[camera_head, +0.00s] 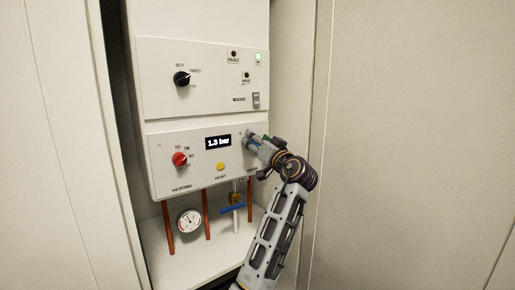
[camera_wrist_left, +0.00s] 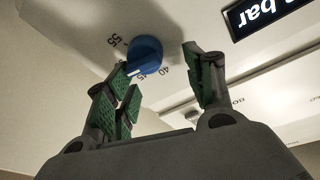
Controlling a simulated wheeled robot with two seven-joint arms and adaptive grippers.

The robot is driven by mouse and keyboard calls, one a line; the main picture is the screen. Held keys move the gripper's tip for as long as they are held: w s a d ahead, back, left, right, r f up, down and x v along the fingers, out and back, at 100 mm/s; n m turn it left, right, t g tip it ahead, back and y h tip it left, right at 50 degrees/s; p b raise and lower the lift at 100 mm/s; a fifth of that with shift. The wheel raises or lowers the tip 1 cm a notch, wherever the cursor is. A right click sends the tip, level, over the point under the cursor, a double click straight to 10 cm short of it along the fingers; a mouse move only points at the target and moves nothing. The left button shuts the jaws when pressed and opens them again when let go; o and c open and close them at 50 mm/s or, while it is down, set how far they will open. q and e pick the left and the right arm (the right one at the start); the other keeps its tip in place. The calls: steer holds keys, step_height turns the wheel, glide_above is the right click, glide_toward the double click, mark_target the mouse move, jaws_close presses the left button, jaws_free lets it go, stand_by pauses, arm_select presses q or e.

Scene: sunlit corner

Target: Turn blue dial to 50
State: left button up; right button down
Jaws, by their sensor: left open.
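The blue dial (camera_wrist_left: 146,54) sits on the white boiler panel in the left wrist view. Numbers 55, 45 and 40 show around it. A pale pointer mark on its lower left edge points between 55 and 45. A finger covers part of the scale there. My left gripper (camera_wrist_left: 160,76) is open, its green-padded fingers on either side of the dial in the picture; I cannot tell whether they touch it. My right gripper is not in view.
The boiler's lower panel (camera_head: 168,143) has a red heating dial (camera_head: 180,159), a 1.3 bar display (camera_head: 218,142) and a yellow button (camera_head: 220,167). A black knob (camera_head: 181,78) is above. Copper pipes, a gauge (camera_head: 190,221) and a blue valve handle (camera_head: 232,209) are below.

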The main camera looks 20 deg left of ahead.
arm_select(q)
steer(key=shift+r, duration=3.75)
